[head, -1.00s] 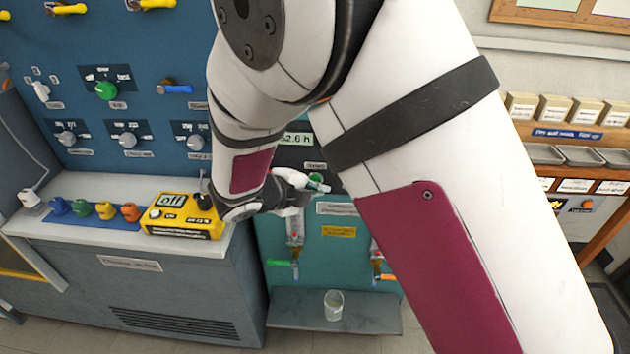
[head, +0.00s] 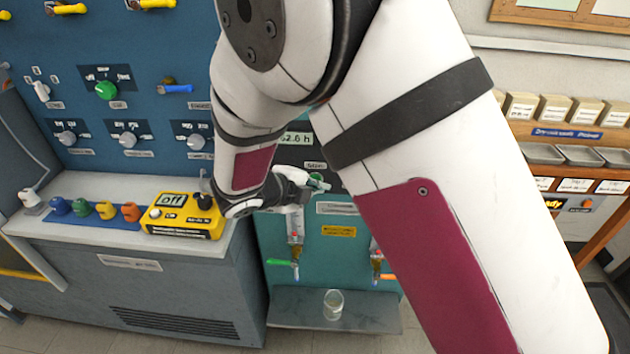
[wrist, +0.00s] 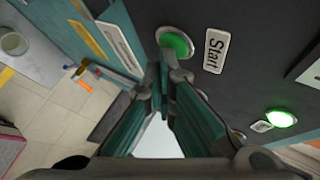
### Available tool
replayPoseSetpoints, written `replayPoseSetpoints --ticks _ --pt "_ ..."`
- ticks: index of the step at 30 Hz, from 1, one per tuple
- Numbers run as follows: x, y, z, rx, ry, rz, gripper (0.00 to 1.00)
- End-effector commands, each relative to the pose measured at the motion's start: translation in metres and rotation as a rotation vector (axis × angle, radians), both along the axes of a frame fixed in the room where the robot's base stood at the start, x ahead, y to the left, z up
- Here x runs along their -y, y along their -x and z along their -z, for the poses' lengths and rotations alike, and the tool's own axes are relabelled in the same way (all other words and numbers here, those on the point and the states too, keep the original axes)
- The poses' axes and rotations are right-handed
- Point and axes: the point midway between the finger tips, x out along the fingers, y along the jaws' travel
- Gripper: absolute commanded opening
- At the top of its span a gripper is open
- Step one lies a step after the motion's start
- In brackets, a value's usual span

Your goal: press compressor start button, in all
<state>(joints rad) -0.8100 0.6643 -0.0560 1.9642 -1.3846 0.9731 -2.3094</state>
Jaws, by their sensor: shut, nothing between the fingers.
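The green round start button (wrist: 175,44) shows in the wrist view on a dark panel, beside a white label reading "Start" (wrist: 214,51). My gripper (wrist: 166,68) is shut and empty, its teal fingertips together just below the button and overlapping its lower edge in the picture. I cannot tell whether they touch it. In the head view my gripper (head: 318,182) is in front of the panel, just under the small "Start" label (head: 315,165). The gripper hides most or all of the button there.
A lit green round light (wrist: 281,118) is on the same panel. Below the panel, a glass (head: 333,304) stands on a grey shelf (head: 290,312), under taps with green and orange handles. A yellow meter (head: 183,215) sits on the bench at left. My arm blocks the centre right.

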Motion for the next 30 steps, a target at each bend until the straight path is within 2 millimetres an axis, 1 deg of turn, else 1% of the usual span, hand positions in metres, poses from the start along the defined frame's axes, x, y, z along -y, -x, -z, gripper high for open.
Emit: replayPoseSetpoints --ticks 14,25,30 --pt "0.000 -0.002 0.000 0.001 0.000 -0.001 0.00" --pt "-0.001 0.014 -0.001 0.000 0.001 -0.001 0.00" --pt "-0.001 0.016 0.000 0.001 0.001 0.000 0.00"
